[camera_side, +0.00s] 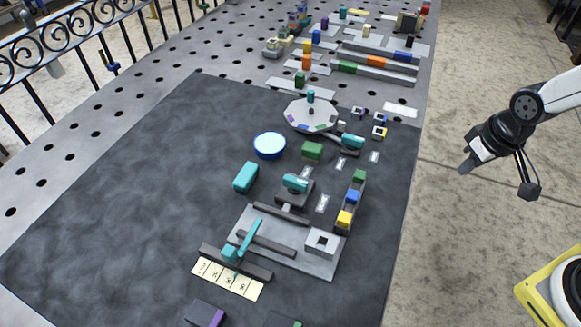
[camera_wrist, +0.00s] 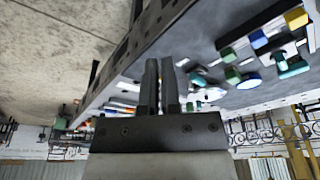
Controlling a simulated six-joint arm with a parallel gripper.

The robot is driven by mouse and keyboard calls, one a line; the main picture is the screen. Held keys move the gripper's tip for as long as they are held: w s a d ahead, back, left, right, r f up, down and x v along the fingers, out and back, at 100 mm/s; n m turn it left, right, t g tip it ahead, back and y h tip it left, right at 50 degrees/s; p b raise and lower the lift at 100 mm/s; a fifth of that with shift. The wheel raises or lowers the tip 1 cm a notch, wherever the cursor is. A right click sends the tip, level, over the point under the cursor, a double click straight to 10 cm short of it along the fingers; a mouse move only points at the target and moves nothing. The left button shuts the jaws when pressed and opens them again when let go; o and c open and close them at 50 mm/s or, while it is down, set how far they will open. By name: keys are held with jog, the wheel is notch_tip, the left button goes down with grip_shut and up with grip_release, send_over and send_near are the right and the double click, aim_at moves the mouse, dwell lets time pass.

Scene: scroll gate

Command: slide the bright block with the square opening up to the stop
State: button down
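The bright block with the square opening (camera_side: 321,241) is a white block with a dark square hole in its top. In the side view it sits at the right end of a light grey plate (camera_side: 300,262). Dark rails (camera_side: 265,244) and a teal bar (camera_side: 250,238) lie to its left on the plate. I cannot tell which part is the stop. My gripper (camera_wrist: 160,62) is far from the block, beyond the table's right edge in the side view. Its two fingers look closed together with nothing between them. The block cannot be made out in the wrist view.
A blue-rimmed bowl (camera_side: 269,145), a teal block (camera_side: 246,177), a green block (camera_side: 312,151) and a round grey turntable (camera_side: 311,115) stand behind the plate. A row of coloured blocks (camera_side: 352,197) is close behind the white block. A yellow number strip (camera_side: 228,278) lies in front.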

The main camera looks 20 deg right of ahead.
aim_at(294, 238)
jog(key=s+a+f+n+g, duration=0.1)
jog(key=a+n, duration=0.3)
jog(key=a, duration=0.7)
jog(key=s+a+f+n+g, duration=0.1)
jog(key=a+n, duration=0.3)
jog(key=a, duration=0.7)
jog(key=shift+s+f+n+g, duration=0.3)
jog(key=shift+s+f+n, duration=0.1)
jog(key=shift+s+f, duration=0.2)
jog(key=shift+f, duration=4.65)
jog(key=shift+w+a+f, duration=0.3)
jog(key=shift+w+a, duration=0.15)
jog(key=shift+a, duration=0.05)
jog(key=shift+w+a, duration=0.95)
jog(key=shift+w+a, duration=3.65)
jog(key=shift+a, duration=0.05)
